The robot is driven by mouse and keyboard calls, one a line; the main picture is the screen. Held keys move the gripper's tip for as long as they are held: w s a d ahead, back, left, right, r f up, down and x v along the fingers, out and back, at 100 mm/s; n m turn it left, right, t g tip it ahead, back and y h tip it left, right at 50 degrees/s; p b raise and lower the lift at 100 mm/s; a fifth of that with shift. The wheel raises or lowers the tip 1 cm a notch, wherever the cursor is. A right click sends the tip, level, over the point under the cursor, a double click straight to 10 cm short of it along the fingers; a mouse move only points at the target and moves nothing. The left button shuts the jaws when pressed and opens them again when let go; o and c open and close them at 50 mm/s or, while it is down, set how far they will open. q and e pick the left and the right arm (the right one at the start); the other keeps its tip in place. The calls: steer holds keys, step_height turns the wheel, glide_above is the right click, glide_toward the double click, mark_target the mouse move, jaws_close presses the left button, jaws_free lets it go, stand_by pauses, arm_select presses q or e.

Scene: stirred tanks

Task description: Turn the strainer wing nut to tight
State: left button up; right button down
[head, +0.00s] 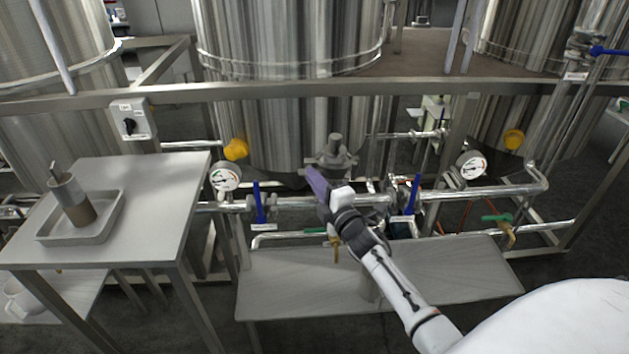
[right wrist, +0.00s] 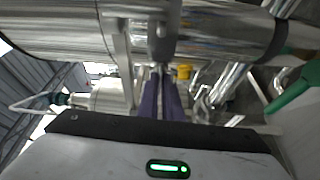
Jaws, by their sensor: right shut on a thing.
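My right gripper (head: 317,180) reaches in below the middle tank, its purple fingers pointing up and away from me. In the right wrist view the fingers (right wrist: 162,84) are close together, with their tips at a dark grey metal part (right wrist: 162,42). They are shut on it; I take it to be the strainer wing nut, though the fingers hide most of it and I cannot read its angle. A grey metal fitting with an upright stub (head: 334,150) stands just behind the fingers in the head view. My left gripper is not in view.
Blue-handled valves (head: 258,200) and (head: 412,195) stand on the pipe either side of my right arm. Gauges (head: 225,178) and (head: 471,166) sit further out. A steel side table (head: 150,180) holds a tray (head: 107,229) with a cup. A low bench (head: 290,285) lies below the arm.

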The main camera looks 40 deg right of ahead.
arm_select(q)
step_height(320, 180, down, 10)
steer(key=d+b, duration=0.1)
steer(key=b, duration=1.2)
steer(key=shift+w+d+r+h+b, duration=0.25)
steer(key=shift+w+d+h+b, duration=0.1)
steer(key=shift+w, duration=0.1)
arm_select(e)
steer(key=shift+w+a+f+m+t+h, duration=0.2)
steer(key=shift+m+h, duration=1.25)
steer(key=shift+m, duration=2.1)
steer(key=shift+a+f+m+t+h, duration=0.1)
steer(key=shift+m+t+h, duration=0.15)
steer(key=shift+m+h, duration=2.3)
steer(key=shift+w+a+f+m+t+h, duration=0.15)
steer(key=shift+m+t+h, duration=0.2)
steer(key=shift+m, duration=4.25)
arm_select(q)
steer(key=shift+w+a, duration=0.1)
arm_select(e)
steer(key=shift+r, duration=0.1)
steer(key=c, duration=1.9)
jaws_free()
steer(key=shift+c, duration=0.2)
